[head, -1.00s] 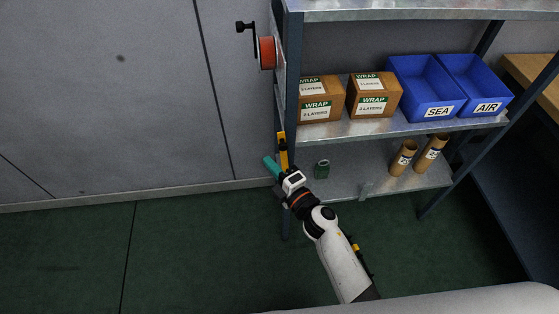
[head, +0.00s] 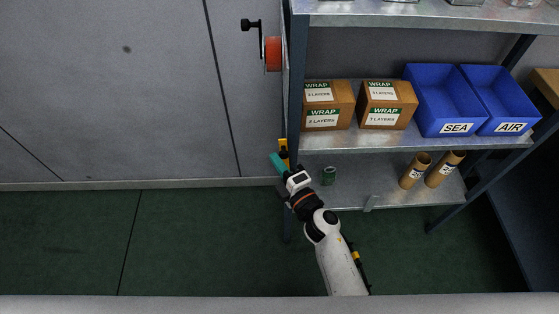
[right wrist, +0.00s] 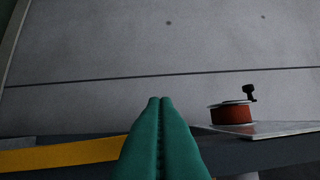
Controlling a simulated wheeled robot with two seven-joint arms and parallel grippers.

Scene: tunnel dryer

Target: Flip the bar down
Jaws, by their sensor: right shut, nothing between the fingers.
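A yellow bar-like piece (head: 283,146) with a dark section stands upright against the front left post of the shelf rack. It also shows as a yellow strip across the lower left of the right wrist view (right wrist: 60,156). Whether this is the bar of the task I cannot tell. My right gripper (head: 275,158) has teal fingers and is beside the lower end of the yellow piece. In the right wrist view its fingers (right wrist: 160,100) are pressed together, with nothing between them. Whether they touch the yellow piece is unclear. My left gripper is out of view.
An orange-red reel (head: 273,54) with a black crank handle sticks out from the rack's left side. Floor left is clear.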

